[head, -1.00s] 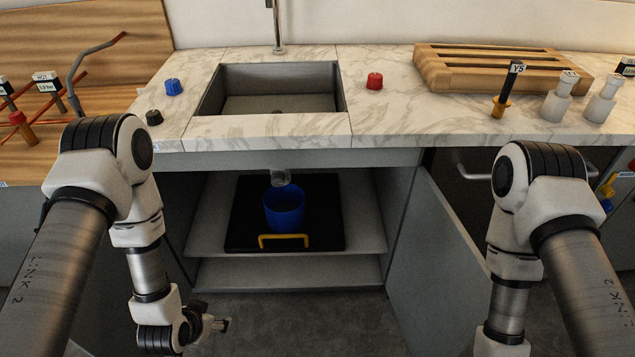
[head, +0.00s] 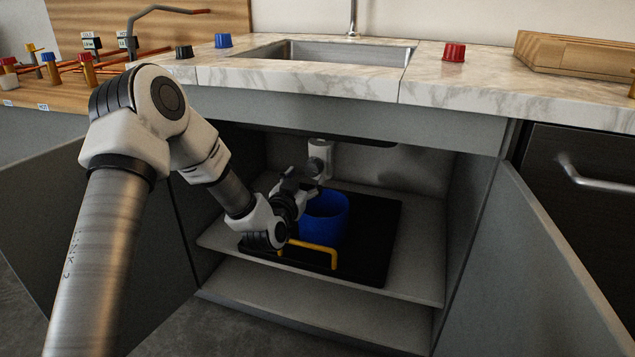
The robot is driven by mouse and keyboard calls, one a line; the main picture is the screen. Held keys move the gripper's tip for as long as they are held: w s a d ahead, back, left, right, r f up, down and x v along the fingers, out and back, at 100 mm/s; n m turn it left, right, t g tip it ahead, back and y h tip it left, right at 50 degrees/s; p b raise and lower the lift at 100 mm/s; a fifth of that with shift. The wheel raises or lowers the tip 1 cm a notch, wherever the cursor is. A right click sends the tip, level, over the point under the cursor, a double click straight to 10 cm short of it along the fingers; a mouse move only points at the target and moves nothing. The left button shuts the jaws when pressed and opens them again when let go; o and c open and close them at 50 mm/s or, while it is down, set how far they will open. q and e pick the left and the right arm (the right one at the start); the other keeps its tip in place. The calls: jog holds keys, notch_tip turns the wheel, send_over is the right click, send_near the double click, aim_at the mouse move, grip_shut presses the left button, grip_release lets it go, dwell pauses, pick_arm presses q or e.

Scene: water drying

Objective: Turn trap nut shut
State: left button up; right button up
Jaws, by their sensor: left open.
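The trap (head: 319,160) is a grey-white pipe fitting hanging below the sink inside the open cabinet. Its nut cannot be told apart clearly at this size. My left gripper (head: 312,180) is inside the cabinet, open, at the lower left of the trap and close to it. Whether it touches the trap cannot be told. A blue bucket (head: 327,222) stands below the trap on a black tray (head: 375,240) with a yellow handle (head: 322,255). My right gripper is out of the picture.
The cabinet doors stand open at left and right (head: 545,270). The cabinet shelf (head: 420,283) bears the tray. The counter edge (head: 300,80) overhangs the opening. A blue knob (head: 223,41) and a red knob (head: 454,52) flank the sink (head: 345,53).

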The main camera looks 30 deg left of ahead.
aim_at(311, 170)
pick_arm(q)
jog(key=x, duration=0.2)
jog(key=b+x, duration=0.1)
jog(key=x, duration=0.2)
jog(key=shift+s+a+f, duration=0.1)
jog(key=shift+f, duration=0.1)
jog(key=shift+w+r+b, duration=0.1)
jog(key=shift+w+b, duration=0.2)
jog(key=shift+w, duration=0.1)
jog(key=shift+c, duration=0.4)
jog(key=c, duration=1.1)
jog(key=shift+o, duration=0.2)
